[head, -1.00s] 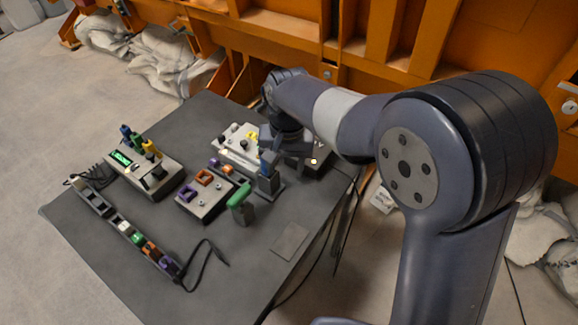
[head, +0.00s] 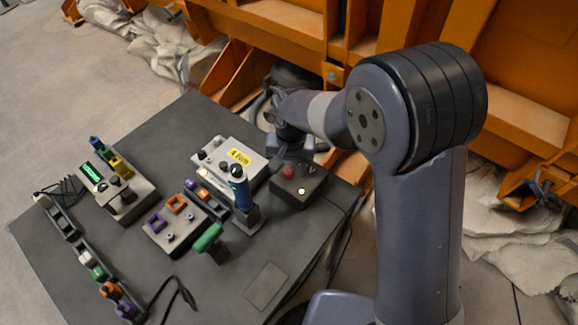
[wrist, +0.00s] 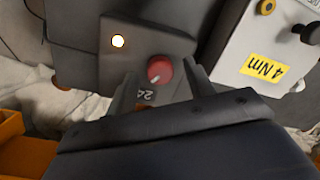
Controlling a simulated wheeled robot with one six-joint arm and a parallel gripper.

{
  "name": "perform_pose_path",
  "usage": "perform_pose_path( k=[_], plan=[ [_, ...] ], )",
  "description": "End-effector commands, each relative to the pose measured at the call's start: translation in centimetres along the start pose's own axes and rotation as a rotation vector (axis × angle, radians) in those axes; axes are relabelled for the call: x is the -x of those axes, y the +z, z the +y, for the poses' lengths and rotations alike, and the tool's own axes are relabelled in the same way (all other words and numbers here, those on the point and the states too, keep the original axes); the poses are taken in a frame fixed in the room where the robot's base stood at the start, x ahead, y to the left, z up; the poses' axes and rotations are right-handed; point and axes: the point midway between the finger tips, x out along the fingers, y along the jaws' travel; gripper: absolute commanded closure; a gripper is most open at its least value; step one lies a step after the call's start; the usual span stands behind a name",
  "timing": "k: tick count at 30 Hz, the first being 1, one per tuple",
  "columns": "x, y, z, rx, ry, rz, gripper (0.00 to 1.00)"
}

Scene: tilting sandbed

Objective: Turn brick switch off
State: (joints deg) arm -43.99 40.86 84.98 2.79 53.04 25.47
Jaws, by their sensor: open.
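The dark brick box (head: 285,185) stands at the far right of the table, with a red knob (head: 288,172) and a lit white lamp (head: 301,191). In the wrist view the red knob (wrist: 160,69) has a pale pointer mark, and the lamp (wrist: 118,41) glows beside it. A partly hidden label reading "24" sits near the knob. My gripper (wrist: 159,72) is open and empty, its two fingers on either side of the knob in the picture. Whether they touch it I cannot tell. In the head view the gripper (head: 286,150) is just behind the box.
A white box (head: 222,158) with a yellow "4 Nm" label stands close beside the brick box. A blue-handled tool (head: 241,190) in a stand and a green handle (head: 208,238) are in front. An orange steel frame (head: 300,50) rises behind the table.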

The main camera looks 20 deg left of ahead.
Motion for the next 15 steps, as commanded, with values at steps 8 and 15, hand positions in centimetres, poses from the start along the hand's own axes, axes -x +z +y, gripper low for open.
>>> perform_pose_path(
  k=[8,15],
  plan=[
    [-0.55,0.02,0.0,0.0,0.0,0.0,0.5],
    [-0.52,0.02,0.01,0.0,0.0,0.0,0.63]
  ],
)
